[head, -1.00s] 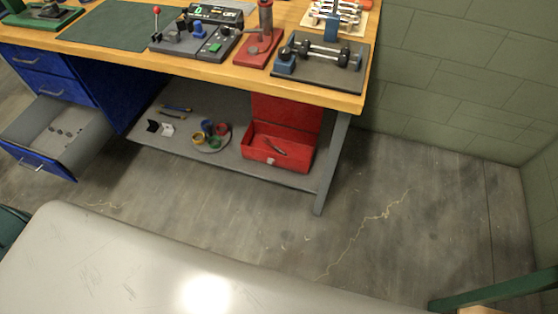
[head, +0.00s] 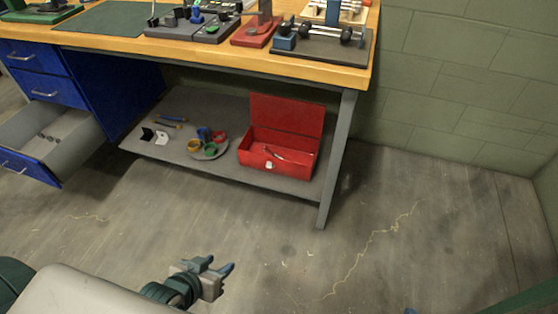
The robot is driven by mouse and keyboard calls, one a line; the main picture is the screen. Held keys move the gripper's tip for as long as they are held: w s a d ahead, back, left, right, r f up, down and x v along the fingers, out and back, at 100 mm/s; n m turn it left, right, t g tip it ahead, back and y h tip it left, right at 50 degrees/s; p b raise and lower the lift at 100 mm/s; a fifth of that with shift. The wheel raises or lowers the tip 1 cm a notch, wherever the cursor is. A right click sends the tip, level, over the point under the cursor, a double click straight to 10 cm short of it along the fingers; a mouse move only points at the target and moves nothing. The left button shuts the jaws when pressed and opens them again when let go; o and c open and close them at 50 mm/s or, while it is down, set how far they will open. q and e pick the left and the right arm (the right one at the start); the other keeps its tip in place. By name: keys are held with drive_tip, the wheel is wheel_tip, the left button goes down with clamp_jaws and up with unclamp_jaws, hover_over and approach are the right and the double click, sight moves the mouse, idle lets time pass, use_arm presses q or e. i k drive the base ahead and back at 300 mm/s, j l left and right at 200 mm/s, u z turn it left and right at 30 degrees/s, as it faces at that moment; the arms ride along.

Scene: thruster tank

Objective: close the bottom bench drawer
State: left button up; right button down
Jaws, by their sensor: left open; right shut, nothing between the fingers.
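The bottom bench drawer (head: 85,143) is pulled open at the left, below two shut blue drawers. It has a blue front with a metal handle and grey inner walls, and a few small dark pieces lie inside. Its front is partly cut off by the left picture edge. My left gripper (head: 213,267) is open and empty at the bottom, over the floor, to the right of the drawer and apart from it. Of my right gripper (head: 410,311) only a small blue tip shows at the bottom edge, far from the drawer.
The wooden workbench (head: 200,53) carries tools and fixtures. Its lower shelf (head: 215,172) holds a red open toolbox (head: 280,142) and a round tray of coloured rings. A bench leg (head: 337,160) stands right of it. The floor (head: 120,215) before the drawer is clear.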

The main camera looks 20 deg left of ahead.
sight(80, 134)
drive_tip(key=u, duration=2.35)
